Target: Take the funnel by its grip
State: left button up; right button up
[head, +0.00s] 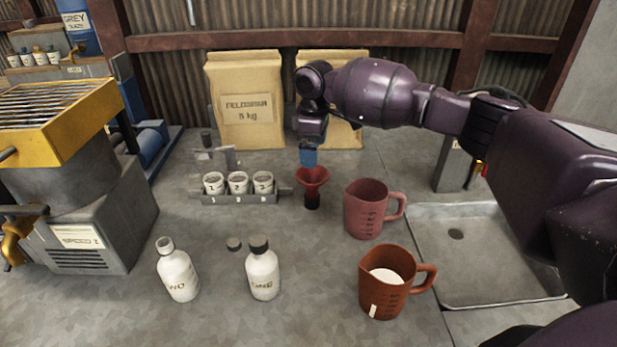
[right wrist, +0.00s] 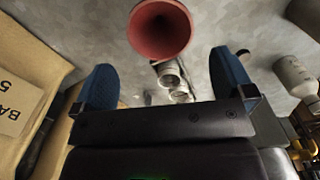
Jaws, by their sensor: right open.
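The red funnel (head: 312,178) stands upright on the counter, to the right of a rack of small cups, with a dark lower part (head: 312,199) under its cone. My right gripper (head: 309,157) is just above and behind the funnel in the head view. In the right wrist view the funnel's round red mouth (right wrist: 160,28) shows ahead of the fingertips. The two blue fingers of my right gripper (right wrist: 166,78) are spread wide with nothing between them. The funnel's lower part is hidden in the wrist view. My left gripper is not in view.
A pink jug (head: 366,208) stands close right of the funnel, and an orange jug (head: 386,283) nearer the front. The cup rack (head: 240,198) is left. White bottles (head: 178,272) stand in front. Paper sacks (head: 245,85) are behind; a sink tray (head: 478,290) is right.

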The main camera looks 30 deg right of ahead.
aim_at(312, 174)
jog(key=shift+f, duration=0.95)
notch_tip(312, 174, down, 3)
jog(key=shift+f+b, duration=0.2)
jog(key=shift+b, duration=0.15)
jog(key=shift+w+f, duration=0.15)
jog(key=shift+f, duration=0.6)
notch_tip(312, 174, down, 4)
jog(key=shift+a+f+b, duration=0.1)
jog(key=shift+b, duration=0.3)
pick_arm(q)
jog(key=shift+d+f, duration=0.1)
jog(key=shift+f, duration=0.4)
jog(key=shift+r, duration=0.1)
pick_arm(e)
jog(key=shift+c, duration=0.3)
jog(key=c, duration=0.5)
